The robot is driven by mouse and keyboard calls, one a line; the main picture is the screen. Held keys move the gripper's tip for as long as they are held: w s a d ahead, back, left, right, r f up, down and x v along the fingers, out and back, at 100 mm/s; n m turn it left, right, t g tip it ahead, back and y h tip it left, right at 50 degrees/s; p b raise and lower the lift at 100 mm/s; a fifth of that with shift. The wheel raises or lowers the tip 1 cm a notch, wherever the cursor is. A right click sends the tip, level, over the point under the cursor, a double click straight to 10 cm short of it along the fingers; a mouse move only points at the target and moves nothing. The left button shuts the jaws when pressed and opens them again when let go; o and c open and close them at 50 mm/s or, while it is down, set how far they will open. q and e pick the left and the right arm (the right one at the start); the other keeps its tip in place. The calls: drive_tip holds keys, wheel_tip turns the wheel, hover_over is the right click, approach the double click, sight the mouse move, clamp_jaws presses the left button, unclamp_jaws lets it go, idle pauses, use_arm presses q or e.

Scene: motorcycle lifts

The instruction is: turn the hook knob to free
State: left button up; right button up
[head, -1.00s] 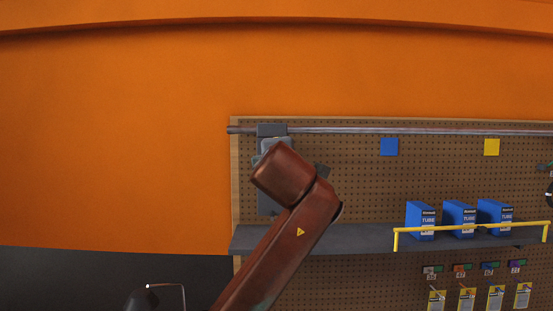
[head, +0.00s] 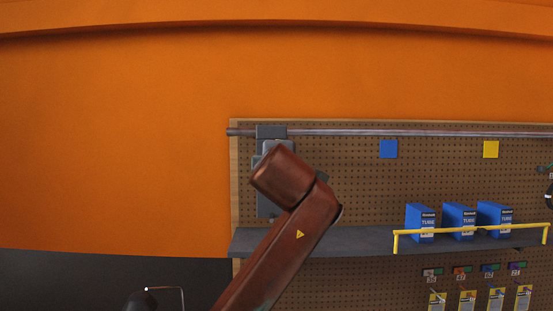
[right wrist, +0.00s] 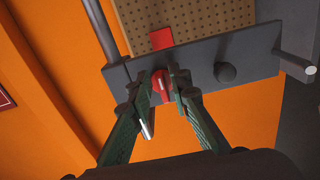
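In the right wrist view, a small red knob (right wrist: 161,84) sits at the edge of a grey hook plate (right wrist: 215,55). My right gripper (right wrist: 162,88) has its green-and-dark fingers on either side of the knob. The fingertips look closed against it, partly hiding it. A dark round ball (right wrist: 226,72) and a pale-ended peg (right wrist: 298,68) stick out of the plate further right. In the head view, a grey bracket (head: 271,132) hangs on the rail. My reddish-brown arm hides most of it and the gripper. My left gripper is not in view.
The metal rail (head: 400,132) runs along the top of a pegboard (head: 340,180). A grey shelf (head: 330,240) below holds several blue tube boxes (head: 421,222) behind a yellow bar (head: 470,231). Blue and yellow squares mark the board. The orange wall at left is bare.

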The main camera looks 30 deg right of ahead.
drive_tip(key=shift+o, duration=0.5)
drive_tip(key=v, duration=1.2)
